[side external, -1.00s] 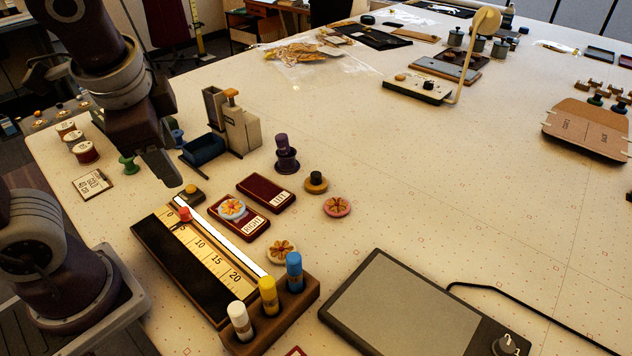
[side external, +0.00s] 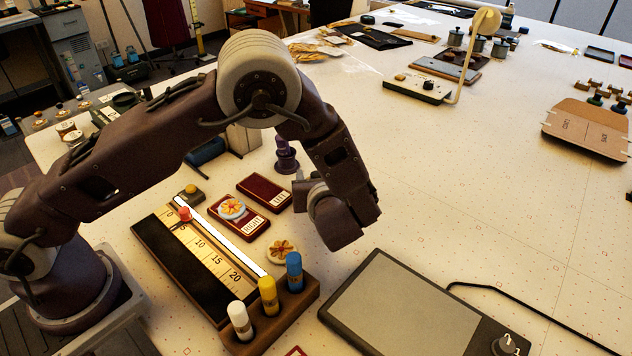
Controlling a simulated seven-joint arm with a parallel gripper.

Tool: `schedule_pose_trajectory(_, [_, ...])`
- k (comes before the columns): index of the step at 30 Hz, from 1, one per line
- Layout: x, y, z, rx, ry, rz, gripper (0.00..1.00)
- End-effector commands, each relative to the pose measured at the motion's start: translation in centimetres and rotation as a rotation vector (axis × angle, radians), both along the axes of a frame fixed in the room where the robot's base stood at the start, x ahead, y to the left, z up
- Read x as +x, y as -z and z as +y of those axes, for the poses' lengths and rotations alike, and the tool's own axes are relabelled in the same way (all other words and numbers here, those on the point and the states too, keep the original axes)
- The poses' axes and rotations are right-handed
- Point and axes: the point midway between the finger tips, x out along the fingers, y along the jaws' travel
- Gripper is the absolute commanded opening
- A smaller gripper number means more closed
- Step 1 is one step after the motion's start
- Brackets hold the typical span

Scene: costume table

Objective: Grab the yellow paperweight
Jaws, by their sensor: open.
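My gripper (side external: 338,232) is low over the table, to the right of the flower disc and above the grey pad. Its fingertips are mostly hidden by its own body, and nothing shows held in it. The round yellow piece with a black knob, likely the yellow paperweight, showed earlier right of the dark red cases; my gripper and wrist now hide that spot. A purple knobbed piece (side external: 286,155) of similar kind stands just behind it, partly covered by my arm.
Dark red cases (side external: 264,193) lie left of my gripper, one with a flower disc on it. Another flower disc (side external: 281,250) lies nearer. A wooden rack (side external: 257,336) holds white, yellow and blue sticks. A grey pad (side external: 392,305) lies in front. The table's right middle is clear.

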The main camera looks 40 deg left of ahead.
Motion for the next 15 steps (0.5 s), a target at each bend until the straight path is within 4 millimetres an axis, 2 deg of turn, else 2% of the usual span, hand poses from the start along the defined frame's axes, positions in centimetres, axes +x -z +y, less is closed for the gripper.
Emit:
schedule_pose_trajectory(2, [0.43,0.28,0.6,-0.001,-0.003,-0.001,0.52])
schedule_pose_trajectory(8, [0.56,0.33,0.7,-0.002,-0.002,0.0,0.52])
schedule_pose_trajectory(11, [0.54,0.32,0.7,-0.002,-0.002,0.0,0.36])
schedule_pose_trajectory(15, [0.53,0.33,0.7,-0.002,-0.002,0.0,0.09])
